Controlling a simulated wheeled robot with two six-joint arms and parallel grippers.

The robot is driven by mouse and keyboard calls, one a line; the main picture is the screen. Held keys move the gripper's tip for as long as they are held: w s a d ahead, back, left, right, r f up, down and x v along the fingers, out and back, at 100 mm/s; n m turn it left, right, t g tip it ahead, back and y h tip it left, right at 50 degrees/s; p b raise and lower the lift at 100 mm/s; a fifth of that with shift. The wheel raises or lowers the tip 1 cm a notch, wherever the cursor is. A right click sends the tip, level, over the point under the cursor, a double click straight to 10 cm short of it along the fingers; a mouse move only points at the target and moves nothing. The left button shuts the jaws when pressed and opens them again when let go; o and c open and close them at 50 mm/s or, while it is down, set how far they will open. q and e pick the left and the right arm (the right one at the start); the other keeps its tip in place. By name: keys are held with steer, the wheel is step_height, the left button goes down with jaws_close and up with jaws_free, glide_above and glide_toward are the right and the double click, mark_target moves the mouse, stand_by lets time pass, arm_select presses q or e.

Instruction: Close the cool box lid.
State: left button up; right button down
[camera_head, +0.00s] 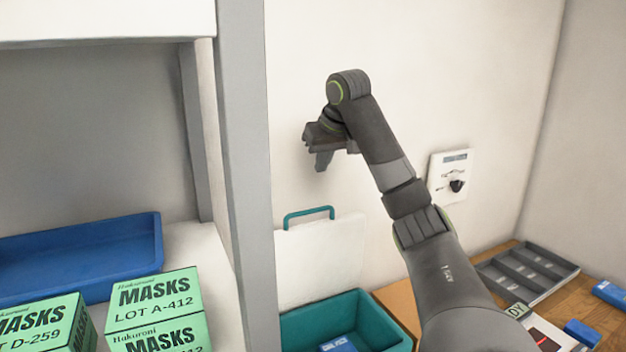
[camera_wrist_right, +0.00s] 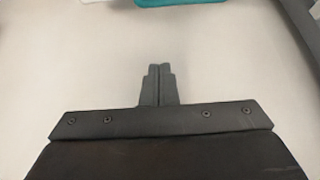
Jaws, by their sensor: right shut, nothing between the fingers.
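The teal cool box (camera_head: 382,318) stands at the bottom middle of the head view, with a blue item (camera_head: 338,345) inside. Its white lid (camera_head: 320,262) stands open, raised at the back, with a teal handle (camera_head: 309,212) on its top edge. My right gripper (camera_head: 320,165) is above the lid, in front of the wall, shut and empty, apart from the lid. In the right wrist view its fingers (camera_wrist_right: 159,84) are together, with teal and white parts at the top edge. My left gripper is not in view.
A grey shelf post (camera_head: 245,180) stands close left of the lid. Shelves hold a blue tray (camera_head: 80,255) and green mask boxes (camera_head: 155,305). A wall panel (camera_head: 450,177) is to the right. A grey divided tray (camera_head: 527,272) lies on the wooden surface at right.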

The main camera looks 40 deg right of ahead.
mark_target(321, 220)
steer(key=shift+s+a+f+b, duration=0.1)
steer(key=shift+f+b, duration=0.75)
steer(key=shift+f, duration=0.05)
steer(key=p+x, duration=0.2)
steer(key=x, duration=0.1)
steer(key=p+x, duration=0.2)
steer(key=x, duration=0.2)
steer(key=shift+w, duration=0.45)
steer(key=shift+s+d+f, duration=0.2)
steer(key=shift+d+f, duration=0.05)
steer(key=shift+d, duration=0.05)
steer(key=s+p, duration=0.1)
steer(key=s+a+p, duration=0.1)
steer(key=s, duration=0.1)
steer(key=shift+s+a+f, duration=0.15)
steer(key=shift+s+f, duration=0.05)
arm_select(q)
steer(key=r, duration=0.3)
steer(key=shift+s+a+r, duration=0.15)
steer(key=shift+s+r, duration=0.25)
arm_select(e)
steer(key=shift+f, duration=0.15)
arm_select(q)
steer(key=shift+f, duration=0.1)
